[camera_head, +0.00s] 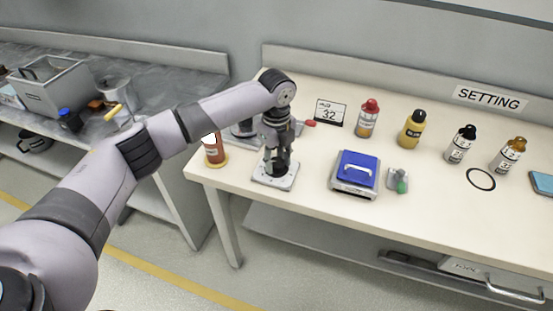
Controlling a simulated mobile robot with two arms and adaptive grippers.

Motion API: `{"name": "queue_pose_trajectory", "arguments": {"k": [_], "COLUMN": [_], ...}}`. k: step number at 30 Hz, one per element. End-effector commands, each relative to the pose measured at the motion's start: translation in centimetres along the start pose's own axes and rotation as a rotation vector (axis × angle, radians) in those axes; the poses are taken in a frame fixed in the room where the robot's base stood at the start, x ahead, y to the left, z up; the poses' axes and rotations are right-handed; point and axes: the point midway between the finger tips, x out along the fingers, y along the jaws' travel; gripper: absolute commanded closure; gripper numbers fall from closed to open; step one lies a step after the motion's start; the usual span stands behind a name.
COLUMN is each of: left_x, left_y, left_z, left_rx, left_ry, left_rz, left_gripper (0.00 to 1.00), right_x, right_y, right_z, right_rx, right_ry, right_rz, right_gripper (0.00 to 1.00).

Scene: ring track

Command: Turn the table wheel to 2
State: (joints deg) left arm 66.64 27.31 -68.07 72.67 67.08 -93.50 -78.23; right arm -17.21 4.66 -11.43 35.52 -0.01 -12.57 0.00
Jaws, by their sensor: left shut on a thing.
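My left gripper (277,165) points down over a small light grey base plate (266,179) near the left end of the cream table (300,205). It is shut on what looks like the table wheel mounted on that plate. The gripper hides the wheel and any numbers or pointer on it, so I cannot tell its setting. My right gripper is not in view.
Close to the gripper are a brown bottle (214,150), a red-handled device (309,123) and a card reading 32 (329,112). A blue-topped device (355,173), a green-knobbed switch (400,181) and several bottles stand right. A SETTING sign (489,98) is behind.

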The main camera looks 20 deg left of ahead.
Motion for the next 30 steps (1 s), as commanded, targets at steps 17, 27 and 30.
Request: {"name": "queue_pose_trajectory", "arguments": {"k": [17,27,30], "left_x": [-0.7,-0.5,-0.5], "left_y": [0.1,0.1,0.1], "left_z": [-0.2,-0.2,-0.2], "left_rx": [-0.297,-0.622,-0.717], "left_ry": [0.004,0.004,0.003], "left_rz": [0.004,0.005,0.005], "left_gripper": [0.94,0.94,0.94], "right_x": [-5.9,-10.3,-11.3], "right_y": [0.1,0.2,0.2], "right_z": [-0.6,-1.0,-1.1], "right_rx": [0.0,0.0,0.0], "right_ry": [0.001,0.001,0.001], "right_rz": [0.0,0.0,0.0], "right_gripper": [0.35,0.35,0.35]}}
